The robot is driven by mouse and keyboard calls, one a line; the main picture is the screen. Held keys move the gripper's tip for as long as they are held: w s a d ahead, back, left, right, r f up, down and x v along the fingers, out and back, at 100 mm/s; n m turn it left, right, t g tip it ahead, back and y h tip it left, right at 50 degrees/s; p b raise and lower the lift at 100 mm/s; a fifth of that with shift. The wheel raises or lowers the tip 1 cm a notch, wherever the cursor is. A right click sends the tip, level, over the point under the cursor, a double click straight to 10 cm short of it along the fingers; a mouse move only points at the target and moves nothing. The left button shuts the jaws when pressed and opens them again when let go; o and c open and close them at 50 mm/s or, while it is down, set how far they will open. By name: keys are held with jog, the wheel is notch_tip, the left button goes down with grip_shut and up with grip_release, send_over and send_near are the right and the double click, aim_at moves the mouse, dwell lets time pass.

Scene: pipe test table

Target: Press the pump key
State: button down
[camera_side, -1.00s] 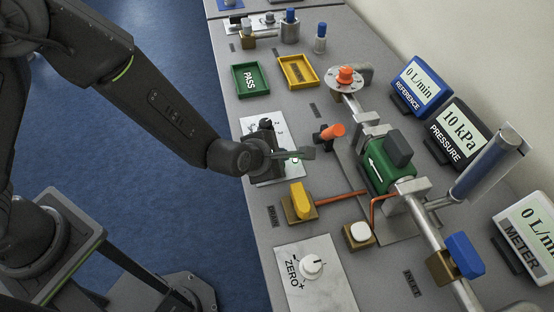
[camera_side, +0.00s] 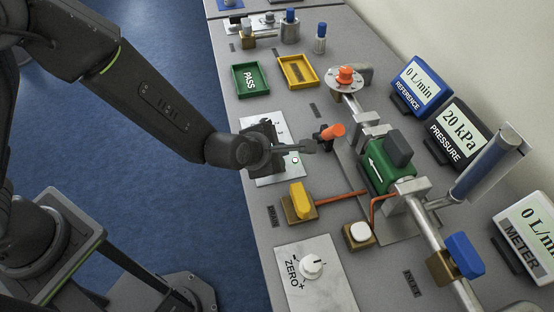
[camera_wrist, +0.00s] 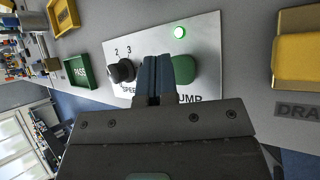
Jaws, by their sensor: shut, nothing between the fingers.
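The pump plate (camera_side: 285,173) lies below my gripper (camera_side: 308,146). My shut, empty gripper (camera_wrist: 157,62) covers the key's left edge and part of the lettering. Whether the fingers touch the key or hover above it cannot be told. In the side view my gripper hides the key, while the lamp (camera_side: 295,160) shows green.
The pressure display (camera_side: 461,127) reads 20 kPa; the reference display (camera_side: 421,80) reads 0 L/min. An orange-handled valve (camera_side: 332,132) stands just right of my fingertips. A yellow handle (camera_side: 300,199) is nearby. Green (camera_side: 250,93) and yellow trays (camera_side: 282,68) lie behind.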

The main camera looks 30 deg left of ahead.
jog(key=shift+r, duration=2.4)
jog(key=shift+a+r, duration=0.1)
jog(key=shift+r, duration=0.25)
jog(key=s+a+r+m+g+h, duration=0.1)
jog(key=s+a+r+m, duration=0.1)
jog(key=a+r+m, duration=0.35)
jog(key=s+a+r+m+h, duration=0.2)
jog(key=s+r+m, duration=0.1)
jog(key=r+m, duration=0.4)
jog(key=s+a+r+m+g+y, duration=0.2)
jog(key=s+a+r+m+y, duration=0.1)
jog(key=s+a+m, duration=0.9)
jog(key=s+a+y, duration=0.1)
jog(key=s+a, duration=0.2)
jog(key=shift+s+r+m, duration=0.15)
jog(key=shift+s+m, duration=0.2)
